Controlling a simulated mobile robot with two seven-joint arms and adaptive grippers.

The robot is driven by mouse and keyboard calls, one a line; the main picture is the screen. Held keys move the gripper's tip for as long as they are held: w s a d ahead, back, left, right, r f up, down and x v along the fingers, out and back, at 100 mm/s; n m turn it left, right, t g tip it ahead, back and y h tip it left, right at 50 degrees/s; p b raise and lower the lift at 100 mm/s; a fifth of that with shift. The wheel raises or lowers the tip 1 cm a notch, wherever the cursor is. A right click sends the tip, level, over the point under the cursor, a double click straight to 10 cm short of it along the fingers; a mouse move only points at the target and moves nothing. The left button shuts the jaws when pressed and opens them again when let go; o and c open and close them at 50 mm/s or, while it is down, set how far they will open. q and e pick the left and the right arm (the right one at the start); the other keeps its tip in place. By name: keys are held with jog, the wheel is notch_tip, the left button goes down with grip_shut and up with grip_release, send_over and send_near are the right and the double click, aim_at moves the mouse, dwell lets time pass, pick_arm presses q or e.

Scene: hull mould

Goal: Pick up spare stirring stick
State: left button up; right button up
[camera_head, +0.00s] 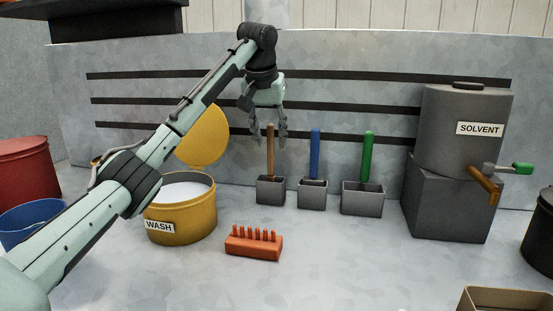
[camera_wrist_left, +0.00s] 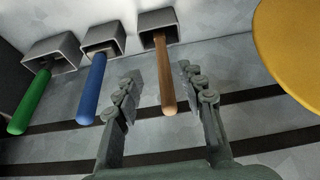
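A brown wooden stick (camera_head: 270,152), which looks like the stirring stick, stands upright in the leftmost small grey holder (camera_head: 270,190). My left gripper (camera_head: 270,138) points down over it, open and empty. In the head view, the stick's top shows between the two fingertips. In the left wrist view, the stick (camera_wrist_left: 166,85) also shows between the open fingers (camera_wrist_left: 160,82). I cannot tell whether either finger touches it. The stick's lower end is hidden in the holder. My right gripper is in neither view.
Blue (camera_head: 315,153) and green (camera_head: 367,155) handles stand in holders to the right. A yellow WASH tub (camera_head: 182,222) with raised lid (camera_head: 202,140) is at left. An orange pegged block (camera_head: 253,244) lies in front. A grey SOLVENT drum (camera_head: 465,135) stands at right.

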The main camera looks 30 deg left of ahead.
aim_at(269, 150)
pick_arm(q)
jog(key=x, duration=0.5)
jog(key=shift+a+f+p, duration=0.3)
jog(key=shift+w+f, duration=0.3)
jog(key=shift+f, duration=0.15)
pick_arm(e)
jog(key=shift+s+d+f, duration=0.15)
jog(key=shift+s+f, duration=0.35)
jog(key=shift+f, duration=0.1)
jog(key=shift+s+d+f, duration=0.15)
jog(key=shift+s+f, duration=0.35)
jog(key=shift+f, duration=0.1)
pick_arm(q)
grip_shut()
